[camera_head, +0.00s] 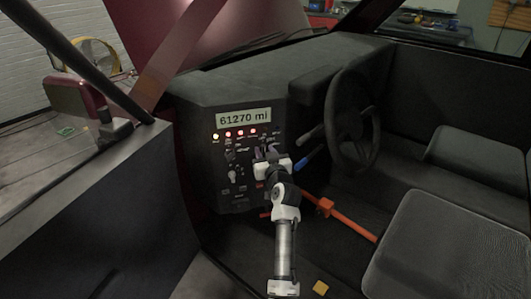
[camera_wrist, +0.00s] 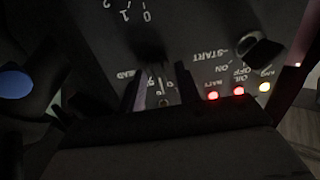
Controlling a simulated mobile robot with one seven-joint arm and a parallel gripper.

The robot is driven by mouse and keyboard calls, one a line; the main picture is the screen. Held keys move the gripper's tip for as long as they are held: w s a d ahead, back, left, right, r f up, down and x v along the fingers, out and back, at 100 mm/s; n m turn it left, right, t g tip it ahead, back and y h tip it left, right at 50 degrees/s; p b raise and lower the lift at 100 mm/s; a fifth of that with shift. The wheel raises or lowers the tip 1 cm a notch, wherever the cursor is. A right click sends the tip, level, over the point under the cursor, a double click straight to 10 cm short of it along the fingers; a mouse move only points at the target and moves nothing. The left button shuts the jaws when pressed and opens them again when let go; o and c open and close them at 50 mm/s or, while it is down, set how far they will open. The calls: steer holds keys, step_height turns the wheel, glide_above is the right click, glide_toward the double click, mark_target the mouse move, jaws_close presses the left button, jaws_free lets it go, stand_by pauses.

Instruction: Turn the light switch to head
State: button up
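The dark dashboard panel (camera_head: 228,150) carries knobs, red indicator lights and a "61270 mi" display. My gripper (camera_head: 266,157) is at the panel's right part, below the display, and hides what is behind it. In the wrist view the labels are upside down. There my gripper (camera_wrist: 160,76) has its two dark fingers apart, one on each side of a small marked scale with a label that seems to read "HEAD". A dark knob (camera_wrist: 150,52) shows just beyond the fingertips. It is too dark to tell whether the fingers touch a switch or which way it points.
Another knob (camera_wrist: 260,50) sits near the START, ON and OFF labels. The steering wheel (camera_head: 352,120) and a blue-tipped lever (camera_head: 306,158) are close to the right of my gripper. An orange lever (camera_head: 325,207) is below. Seats (camera_head: 450,235) fill the right side.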

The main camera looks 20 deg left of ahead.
steer(key=c, duration=0.7)
steer(key=m, duration=0.4)
steer(key=shift+d, duration=0.1)
steer(key=shift+w+d+f+m+p, duration=0.15)
steer(key=shift+m+p, duration=1)
steer(key=shift+m, duration=1.8)
steer(key=shift+d+f+m+p, duration=0.1)
steer(key=shift+m+p, duration=1)
steer(key=shift+m, duration=1.85)
